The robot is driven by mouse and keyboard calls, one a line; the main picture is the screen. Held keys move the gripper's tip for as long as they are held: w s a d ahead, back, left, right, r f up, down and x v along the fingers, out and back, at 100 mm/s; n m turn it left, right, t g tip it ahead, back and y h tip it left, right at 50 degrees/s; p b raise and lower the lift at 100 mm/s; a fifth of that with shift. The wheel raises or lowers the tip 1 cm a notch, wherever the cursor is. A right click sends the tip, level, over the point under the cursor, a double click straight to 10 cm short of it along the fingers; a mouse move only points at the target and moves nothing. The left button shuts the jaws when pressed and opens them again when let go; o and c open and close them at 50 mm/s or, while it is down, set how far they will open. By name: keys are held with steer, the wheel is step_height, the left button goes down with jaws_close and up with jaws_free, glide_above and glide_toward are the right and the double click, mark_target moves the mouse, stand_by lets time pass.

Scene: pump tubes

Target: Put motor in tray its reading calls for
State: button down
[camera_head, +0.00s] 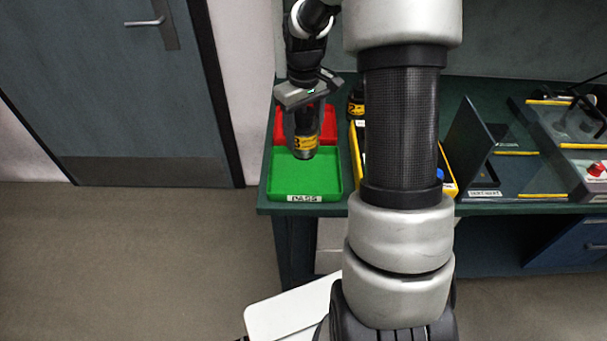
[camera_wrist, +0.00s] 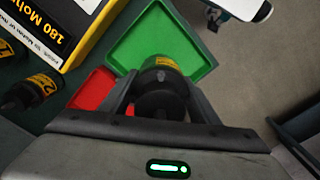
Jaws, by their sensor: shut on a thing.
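A black motor with a yellow label (camera_head: 304,145) is held upright in my gripper (camera_head: 307,125). In the wrist view the motor (camera_wrist: 162,80) sits between the two fingers of my gripper (camera_wrist: 160,92), which are shut on it. The green tray (camera_head: 306,180), labelled PASS, lies at the bench's front left, and the motor hangs over its back part. The red tray (camera_head: 291,118) lies just behind it, partly hidden by my gripper. The green tray (camera_wrist: 186,35) and red tray (camera_wrist: 91,91) also show in the wrist view. No reading is legible.
A yellow-edged box (camera_head: 355,163) stands right of the trays, partly behind my arm. A dark upright panel (camera_head: 470,145) and a unit with a red button (camera_head: 596,169) are farther right.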

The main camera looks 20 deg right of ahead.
steer(key=shift+w+d+f+b, duration=0.1)
steer(key=shift+f+b, duration=0.15)
steer(key=shift+f, duration=2.1)
steer(key=shift+w+d+f+b, duration=0.1)
steer(key=shift+f+b, duration=0.1)
steer(key=shift+f, duration=2.15)
steer(key=shift+f, duration=0.15)
steer(key=c, duration=0.7)
jaws_free()
steer(key=shift+s+a+f, duration=0.1)
steer(key=shift+s+f, duration=0.05)
steer(key=shift+s, duration=0.05)
steer(key=shift+o, duration=0.2)
